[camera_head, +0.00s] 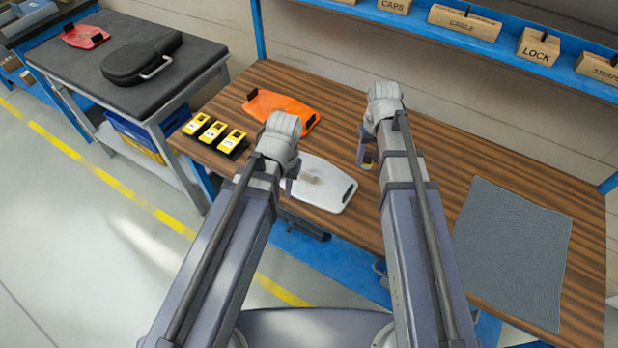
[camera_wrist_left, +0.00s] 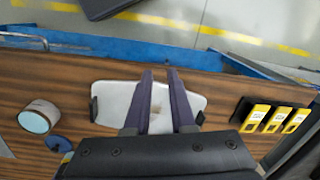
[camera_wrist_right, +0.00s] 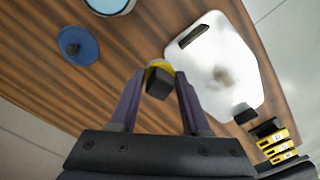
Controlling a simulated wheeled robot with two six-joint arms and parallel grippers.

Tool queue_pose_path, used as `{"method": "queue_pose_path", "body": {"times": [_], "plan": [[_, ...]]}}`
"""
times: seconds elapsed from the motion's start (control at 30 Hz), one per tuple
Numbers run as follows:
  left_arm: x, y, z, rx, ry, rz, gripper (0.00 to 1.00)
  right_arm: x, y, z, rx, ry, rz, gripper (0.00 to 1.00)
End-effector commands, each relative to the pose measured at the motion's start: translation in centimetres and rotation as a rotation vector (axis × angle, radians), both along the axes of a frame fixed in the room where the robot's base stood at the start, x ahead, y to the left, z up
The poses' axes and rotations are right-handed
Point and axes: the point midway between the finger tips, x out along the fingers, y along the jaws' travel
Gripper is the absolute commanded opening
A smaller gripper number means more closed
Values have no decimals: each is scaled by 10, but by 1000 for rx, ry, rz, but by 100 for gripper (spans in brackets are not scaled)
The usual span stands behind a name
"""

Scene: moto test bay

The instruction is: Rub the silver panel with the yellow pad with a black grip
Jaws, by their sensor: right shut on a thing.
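The silver panel (camera_head: 338,192) lies flat on the wooden bench, with a brownish smudge on its face. It also shows in the left wrist view (camera_wrist_left: 116,103) and the right wrist view (camera_wrist_right: 214,48), with dark grips at its ends. My right gripper (camera_wrist_right: 160,76) is shut on the yellow pad with a black grip (camera_wrist_right: 158,84), to the right of the panel in the head view (camera_head: 368,156). Whether the pad touches the bench is unclear. My left gripper (camera_wrist_left: 160,74) is open and empty over the panel; its fingers partly hide it.
An orange panel (camera_head: 262,104) and three yellow-black boxes (camera_head: 213,131) are on the bench's left part. A grey mat (camera_head: 512,250) lies at right. A tape roll (camera_wrist_left: 38,117) and a blue disc (camera_wrist_right: 77,47) are near the panel. A shelf (camera_head: 480,45) runs behind.

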Motion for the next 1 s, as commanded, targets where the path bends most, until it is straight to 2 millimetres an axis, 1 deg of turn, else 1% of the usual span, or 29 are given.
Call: {"method": "queue_pose_path", "body": {"times": [0.03, 0.1, 0.17, 0.2, 0.3, 0.4, 0.5, 0.6, 0.83, 1.0], "plan": [[25, 7, -4, -10, -3, 36, 16, 0, 0, -3, 0, 0, 0, 3], [51, 21, -6, -23, -8, 83, 8, 0, 0, -6, 0, 0, 0, 3], [70, 33, -8, -36, -12, 121, 2, 0, 0, -7, 0, 0, 0, 3], [82, 41, -9, -43, -16, 145, 0, 0, 0, -8, 0, 0, 0, 3], [107, 60, -11, -59, -24, 195, 0, 0, 0, -11, 0, 0, 0, 3], [124, 76, -13, -71, -29, 234, 0, 0, 0, -12, 0, 0, 0, 3], [134, 87, -14, -79, -33, 258, 0, 0, 0, -13, 0, 0, 0, 3], [138, 92, -14, -82, -36, 269, 0, 0, 0, -13, 0, 0, 0, 3], [138, 93, -16, -83, -37, 271, 0, 0, 0, -16, 0, 0, 0, 3], [138, 93, -28, -83, -36, 270, 0, 0, 0, -27, 0, 0, 0, 3]]}}
